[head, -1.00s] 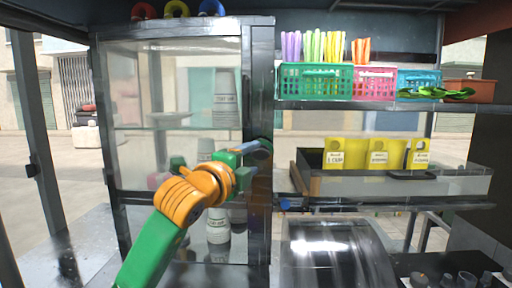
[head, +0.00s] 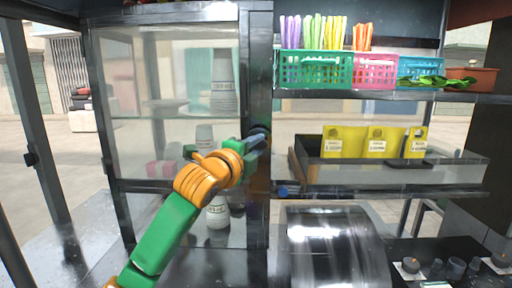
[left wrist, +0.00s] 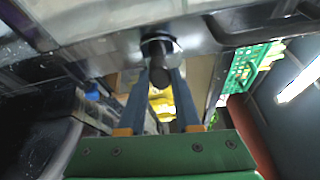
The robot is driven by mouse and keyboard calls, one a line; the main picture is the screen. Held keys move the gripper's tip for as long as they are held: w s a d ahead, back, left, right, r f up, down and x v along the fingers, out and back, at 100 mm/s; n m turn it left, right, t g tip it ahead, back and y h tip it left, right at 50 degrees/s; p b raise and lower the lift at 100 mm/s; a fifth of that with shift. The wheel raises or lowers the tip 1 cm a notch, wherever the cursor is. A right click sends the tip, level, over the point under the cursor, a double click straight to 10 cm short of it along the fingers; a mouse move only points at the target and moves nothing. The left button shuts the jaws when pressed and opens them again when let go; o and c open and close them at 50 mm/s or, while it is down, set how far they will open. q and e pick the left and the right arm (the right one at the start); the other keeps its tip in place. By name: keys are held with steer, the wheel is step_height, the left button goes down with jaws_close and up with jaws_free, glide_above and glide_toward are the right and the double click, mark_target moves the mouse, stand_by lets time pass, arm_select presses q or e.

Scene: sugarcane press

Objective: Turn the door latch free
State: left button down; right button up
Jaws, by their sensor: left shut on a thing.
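The door latch is a dark knob on the cabinet's right-hand post. In the left wrist view the latch (left wrist: 160,68) stands out from a round metal base, and the two blue-grey fingers of my left gripper (left wrist: 159,84) are shut on it. In the head view the same left gripper (head: 257,142) reaches the post, and its green and orange wrist hides part of the latch. The glass cabinet door (head: 160,85) stands left of the post and looks closed. My right gripper is not in view.
Stacked cups (head: 223,85) stand behind the glass. Right of the post, a shelf holds a green basket (head: 314,70), a pink basket (head: 375,72) and a blue basket (head: 420,72). Below are a tray with yellow cards (head: 346,142) and a curved metal cover (head: 325,250).

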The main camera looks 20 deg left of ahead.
arm_select(q)
steer(key=shift+r, duration=0.1)
steer(key=shift+w+d+r+m+g+y+p, duration=0.1)
steer(key=shift+m+g+y+p, duration=0.75)
steer(key=shift+m, duration=1.35)
steer(key=shift+s+d+r+m+g+y+p, duration=0.1)
steer(key=shift+m+g+y+p, duration=0.25)
steer(key=shift+m+g+y, duration=1.2)
steer(key=shift+w+r+m+t+y+p, duration=0.1)
steer(key=shift+m+y+p, duration=0.45)
steer(key=shift+m, duration=2.3)
steer(key=c, duration=0.6)
jaws_free()
steer(key=shift+f, duration=0.1)
